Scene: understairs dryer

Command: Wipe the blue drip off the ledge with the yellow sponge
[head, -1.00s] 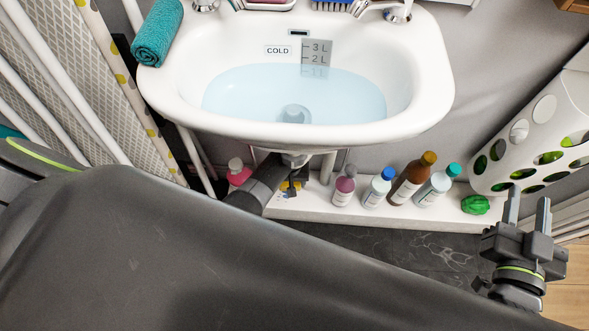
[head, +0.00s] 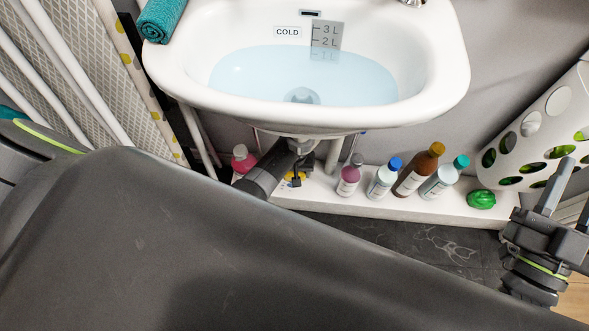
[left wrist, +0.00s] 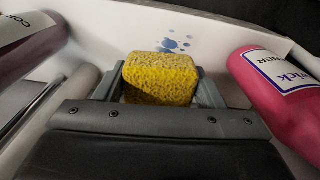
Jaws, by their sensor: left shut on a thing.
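The yellow sponge (left wrist: 160,78) is between the fingers of my left gripper (left wrist: 160,90) in the left wrist view; the gripper is shut on it. The blue drip (left wrist: 173,44) shows as several blue spots on the white ledge (left wrist: 205,40), just beyond the sponge. I cannot tell whether the sponge touches the ledge. In the head view my left gripper (head: 297,180) is under the basin at the ledge (head: 410,208), partly hidden by my arm. My right gripper (head: 572,190) is open and empty at the right edge.
The white basin (head: 180,85) with water hangs above the ledge. A pink bottle (head: 242,158) stands left of my left gripper. Several bottles, including a brown one (head: 417,170), and a green object (head: 481,199) stand to the right. A perforated white holder (head: 520,150) is at right.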

